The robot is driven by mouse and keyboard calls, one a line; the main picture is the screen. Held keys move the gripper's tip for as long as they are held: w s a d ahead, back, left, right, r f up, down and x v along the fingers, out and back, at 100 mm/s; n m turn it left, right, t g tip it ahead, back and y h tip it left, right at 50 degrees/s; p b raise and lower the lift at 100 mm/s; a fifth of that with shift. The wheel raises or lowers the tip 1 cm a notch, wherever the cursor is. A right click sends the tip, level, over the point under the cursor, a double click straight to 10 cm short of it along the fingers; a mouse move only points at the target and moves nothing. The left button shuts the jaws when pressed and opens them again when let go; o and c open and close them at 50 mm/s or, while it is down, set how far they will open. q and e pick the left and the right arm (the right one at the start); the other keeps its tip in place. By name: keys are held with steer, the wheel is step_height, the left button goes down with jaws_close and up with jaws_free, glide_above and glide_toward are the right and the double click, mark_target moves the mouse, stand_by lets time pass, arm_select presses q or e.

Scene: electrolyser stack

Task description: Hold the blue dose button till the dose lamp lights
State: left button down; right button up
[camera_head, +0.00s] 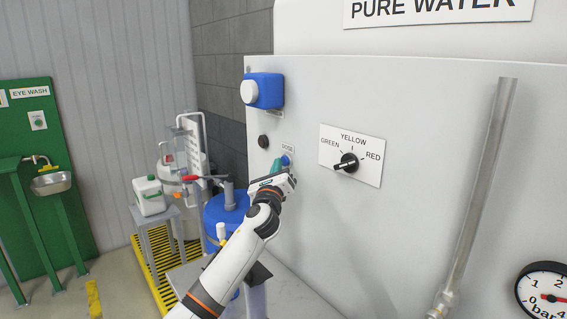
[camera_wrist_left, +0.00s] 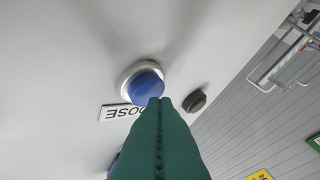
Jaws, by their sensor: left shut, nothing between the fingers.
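The blue dose button (camera_head: 286,160) sits on the white panel under a small DOSE label (camera_head: 287,148). In the left wrist view the button (camera_wrist_left: 147,86) stands in a pale metal ring. My left gripper (camera_head: 277,167) is shut and empty, its green fingers pointing at the button. In the left wrist view the fingertips (camera_wrist_left: 160,103) overlap the button's edge; I cannot tell whether they press it. A dark round fitting (camera_head: 263,141), possibly the dose lamp, is beside the button and shows no light. It also shows in the left wrist view (camera_wrist_left: 194,101). My right gripper is out of view.
A blue box with a white round front (camera_head: 263,90) juts from the panel above. A selector knob (camera_head: 347,163) is to the right, with a grey pipe (camera_head: 478,190) beyond. A blue drum (camera_head: 222,212) stands below, left of my arm.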

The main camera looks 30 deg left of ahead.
arm_select(q)
steer(key=shift+w+d, duration=0.2)
steer(key=shift+w, duration=0.25)
stand_by(0.7)
stand_by(2.2)
steer(key=shift+s, duration=0.15)
stand_by(1.7)
steer(key=shift+s+a+p, duration=0.35)
steer(key=shift+s, duration=0.35)
steer(key=shift+s, duration=0.1)
steer(key=s, duration=0.1)
steer(key=s+a+p, duration=0.1)
steer(key=s, duration=0.1)
steer(key=s+a+p, duration=0.1)
steer(key=shift+s, duration=0.2)
steer(key=shift+f, duration=0.1)
stand_by(0.3)
